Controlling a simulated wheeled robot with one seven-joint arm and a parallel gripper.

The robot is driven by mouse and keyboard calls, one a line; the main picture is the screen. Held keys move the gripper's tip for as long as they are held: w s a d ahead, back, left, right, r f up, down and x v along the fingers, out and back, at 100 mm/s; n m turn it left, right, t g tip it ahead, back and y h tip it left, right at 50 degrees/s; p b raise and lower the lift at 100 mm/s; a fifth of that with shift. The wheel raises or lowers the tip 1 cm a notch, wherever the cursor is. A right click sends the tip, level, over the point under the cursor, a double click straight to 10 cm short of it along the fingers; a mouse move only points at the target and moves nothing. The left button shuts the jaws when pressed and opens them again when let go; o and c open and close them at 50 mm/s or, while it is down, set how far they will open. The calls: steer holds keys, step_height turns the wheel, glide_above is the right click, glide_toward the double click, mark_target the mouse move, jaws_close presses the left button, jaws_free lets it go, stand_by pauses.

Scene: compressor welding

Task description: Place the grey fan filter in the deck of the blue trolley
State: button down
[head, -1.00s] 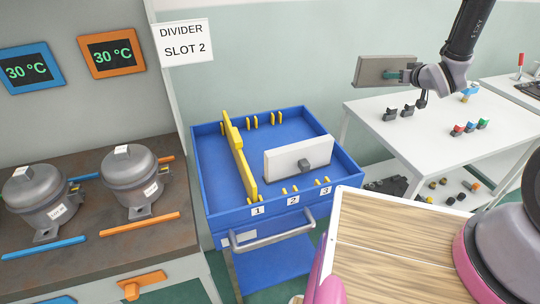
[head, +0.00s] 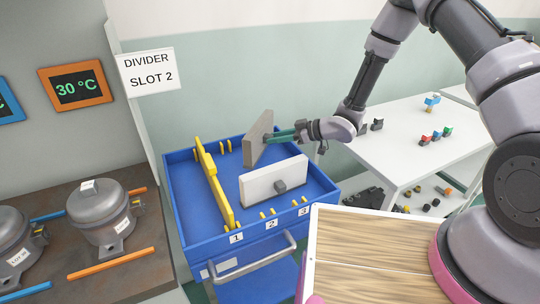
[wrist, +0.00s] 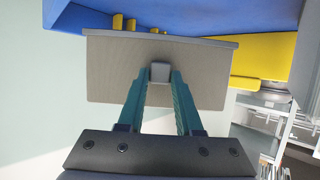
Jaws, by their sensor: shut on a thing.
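The grey fan filter (head: 258,138) is a flat panel held upright above the back of the blue trolley's deck (head: 180,200). My gripper (head: 285,137) is shut on the small block on its face. In the wrist view the teal fingers of my gripper (wrist: 158,85) close around that block, and the grey panel (wrist: 115,78) spans the view in front of the blue deck (wrist: 200,12). A yellow divider (head: 214,185) stands in the deck at the left, near slot mark 1. A white panel with a grey knob (head: 262,187) stands in the deck in front of the held filter.
A sign reading "DIVIDER SLOT 2" (head: 148,72) hangs behind the trolley. Yellow pegs line the deck's front and back. A workbench with grey compressors (head: 98,212) stands left. A white table (head: 400,150) with small parts stands right.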

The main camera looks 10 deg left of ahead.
steer(key=shift+f, duration=2.35)
steer(key=c, duration=0.6)
jaws_free()
